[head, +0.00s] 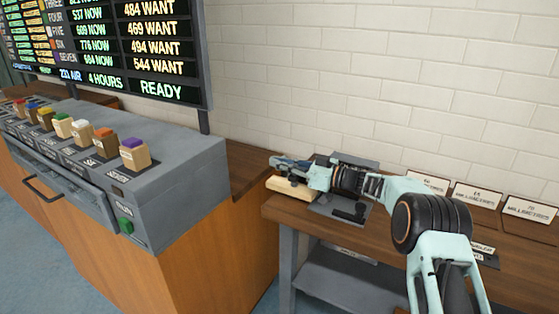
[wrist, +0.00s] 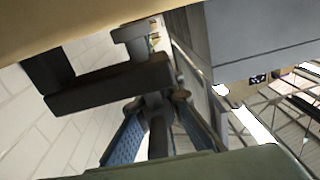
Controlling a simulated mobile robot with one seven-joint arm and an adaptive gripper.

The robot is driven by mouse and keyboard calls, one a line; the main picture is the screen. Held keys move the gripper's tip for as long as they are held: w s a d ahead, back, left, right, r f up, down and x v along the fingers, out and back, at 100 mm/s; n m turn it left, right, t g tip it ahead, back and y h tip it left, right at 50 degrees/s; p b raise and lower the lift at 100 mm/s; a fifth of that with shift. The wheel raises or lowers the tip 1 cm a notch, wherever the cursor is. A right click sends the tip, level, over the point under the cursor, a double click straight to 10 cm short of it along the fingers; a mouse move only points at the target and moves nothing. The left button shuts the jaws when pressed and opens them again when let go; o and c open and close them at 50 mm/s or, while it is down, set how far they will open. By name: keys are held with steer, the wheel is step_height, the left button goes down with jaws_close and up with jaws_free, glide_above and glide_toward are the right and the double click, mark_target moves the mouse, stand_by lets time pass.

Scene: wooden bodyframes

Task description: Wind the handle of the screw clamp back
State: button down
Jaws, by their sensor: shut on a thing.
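The screw clamp (wrist: 105,85) is a dark, angular frame in the wrist view, under a tan wooden surface. Its handle (wrist: 181,95) looks like a short dark bar with rounded ends at the lower end of the screw. My gripper (wrist: 158,112) has blue patterned fingers on either side of the handle and is shut on it. In the head view my gripper (head: 281,163) is at the left end of the workbench, just above a pale wooden block (head: 291,187). The clamp is hard to make out there, largely hidden by my gripper and wrist.
A grey plate (head: 327,207) with a black part lies on the brown workbench (head: 395,232) under my wrist. Label cards (head: 477,197) stand along the wall side. A grey console (head: 170,170) with coloured blocks and a display board (head: 160,50) are at left.

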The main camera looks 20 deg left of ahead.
steer(key=shift+s+d+f+n+g+b, duration=0.15)
steer(key=shift+s+n+g+b, duration=0.15)
steer(key=shift+n+g, duration=0.45)
steer(key=shift+s+a+f+n+g+b, duration=0.15)
steer(key=shift+s+n+g+b, duration=0.15)
steer(key=shift+g, duration=0.85)
steer(key=shift+d, duration=0.1)
steer(key=c, duration=2.2)
jaws_free()
steer(key=shift+r, duration=0.2)
steer(key=shift+o, duration=0.2)
steer(key=d, duration=0.2)
steer(key=w+d, duration=0.1)
steer(key=d, duration=0.4)
steer(key=shift+w+d, duration=0.2)
steer(key=shift+w, duration=0.05)
steer(key=shift+o, duration=0.6)
